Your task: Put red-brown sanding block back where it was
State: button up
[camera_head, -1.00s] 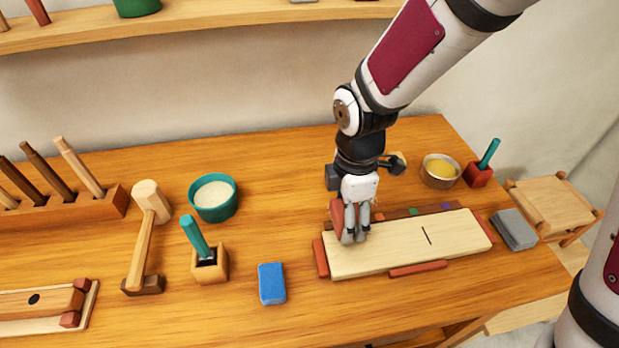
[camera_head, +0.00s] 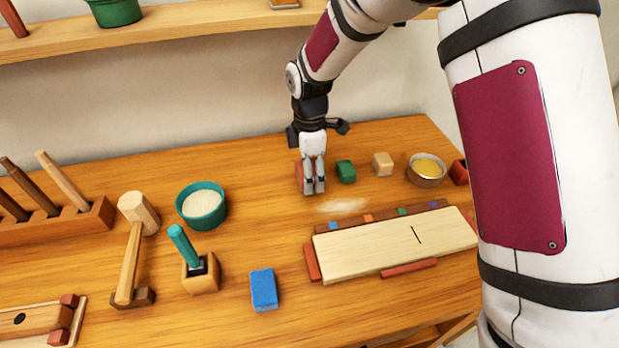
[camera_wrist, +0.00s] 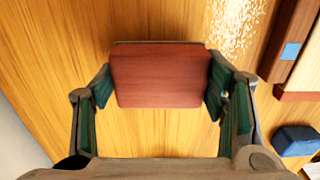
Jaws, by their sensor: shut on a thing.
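The red-brown sanding block (camera_wrist: 160,76) is between the two fingers of my gripper (camera_wrist: 158,92) in the wrist view, with a finger pad at each side. In the head view my gripper (camera_head: 313,188) points down at the back of the bench, left of a green block (camera_head: 346,172). The sanding block shows there as a sliver (camera_head: 299,176) beside the fingers, mostly hidden by them. It is low over or on the bench top; I cannot tell whether it touches the wood.
A beige block (camera_head: 382,164) and a bowl of yellow paste (camera_head: 427,170) stand right of the green block. Pale dust (camera_head: 341,206) lies in front of my gripper. The pale board (camera_head: 390,247) lies nearer the front. A teal bowl (camera_head: 202,206) stands left; bench between is clear.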

jog(key=shift+f, duration=1.2)
jog(key=shift+f, duration=0.15)
jog(key=o, duration=1.2)
notch_tip(320, 180, up, 12)
jog(key=p, duration=0.3)
jog(key=shift+r, duration=0.2)
